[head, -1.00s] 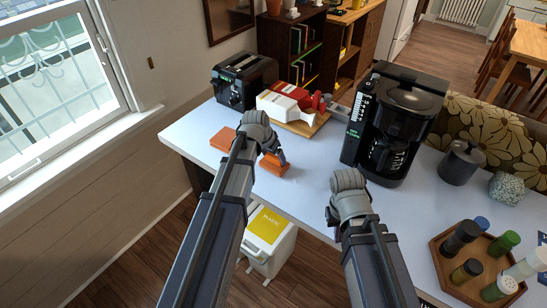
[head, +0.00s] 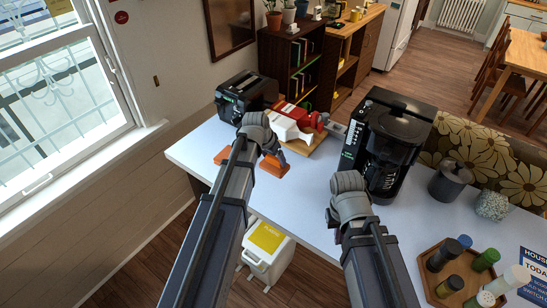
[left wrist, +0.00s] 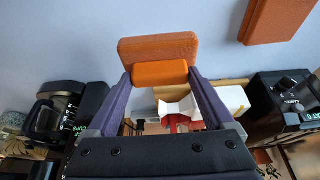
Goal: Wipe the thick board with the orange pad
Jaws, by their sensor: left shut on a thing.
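My left gripper (head: 273,155) is shut on the orange pad (head: 272,168) above the white tabletop. In the left wrist view the pad's bright orange grip (left wrist: 160,73) sits between both fingers, with its wider brown-orange part beyond. A flat, thick orange-brown slab (head: 222,157) lies on the table just left of the gripper, partly hidden by my wrist. It also shows in the left wrist view (left wrist: 278,18), apart from the pad. I take it for the thick board, but am not certain. My right gripper (head: 333,224) hangs near the front edge, its fingers mostly hidden.
Behind the pad stand a black toaster (head: 247,96) and a red and white item (head: 292,121) on a wooden board (head: 318,140). A coffee maker (head: 390,145), a dark pot (head: 450,180) and a bottle tray (head: 432,280) stand right. The tabletop's middle is clear.

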